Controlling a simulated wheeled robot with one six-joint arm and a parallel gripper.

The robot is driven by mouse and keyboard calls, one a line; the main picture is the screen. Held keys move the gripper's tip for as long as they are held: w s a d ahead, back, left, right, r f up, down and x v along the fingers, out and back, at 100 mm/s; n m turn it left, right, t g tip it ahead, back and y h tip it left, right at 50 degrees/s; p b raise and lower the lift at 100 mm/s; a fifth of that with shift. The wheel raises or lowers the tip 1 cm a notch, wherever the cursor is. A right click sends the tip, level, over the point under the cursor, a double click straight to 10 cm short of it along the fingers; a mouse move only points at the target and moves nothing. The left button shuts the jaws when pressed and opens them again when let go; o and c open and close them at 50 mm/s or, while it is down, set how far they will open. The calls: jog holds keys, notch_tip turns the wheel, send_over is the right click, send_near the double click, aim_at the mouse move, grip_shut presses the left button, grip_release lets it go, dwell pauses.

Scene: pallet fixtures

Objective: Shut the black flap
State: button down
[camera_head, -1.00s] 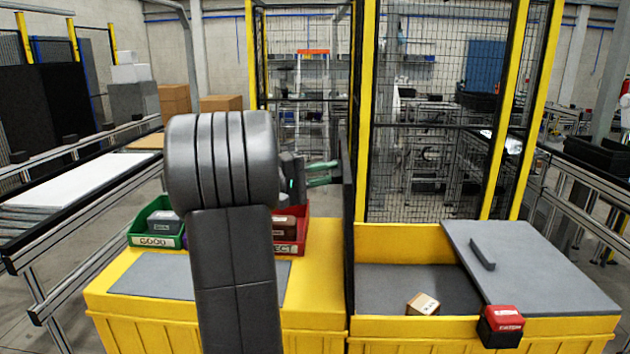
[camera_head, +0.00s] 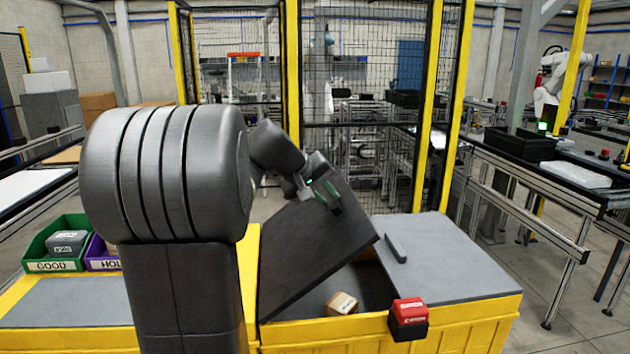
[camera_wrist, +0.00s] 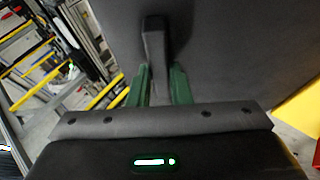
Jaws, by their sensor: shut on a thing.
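The black flap (camera_head: 312,245) is tilted, hinged along its left side, and leans to the right over the compartment of the yellow fixture (camera_head: 470,312). Its upper right edge stands well above the opening. My gripper (camera_head: 325,194) is at the upper part of the flap, its green fingers either side of the flap's handle. In the wrist view the dark handle bar (camera_wrist: 154,42) sits between the green fingers of my gripper (camera_wrist: 158,76), which are shut on it. The flap's face (camera_wrist: 235,50) fills much of that view.
A small cardboard box (camera_head: 341,303) lies in the compartment below the flap. A grey lid (camera_head: 450,262) with a bar handle covers the right side. A red and black device (camera_head: 408,318) sits on the front rim. A green GOOD bin (camera_head: 40,262) stands at the left.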

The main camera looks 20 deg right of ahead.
jog(key=s+d+f+y+b, duration=0.1)
jog(key=d+f+b, duration=0.4)
jog(key=f, duration=0.9)
jog(key=shift+s+d+y+b, duration=0.4)
jog(key=shift+s+d, duration=0.25)
jog(key=shift+d, duration=0.6)
jog(key=shift+f, duration=0.2)
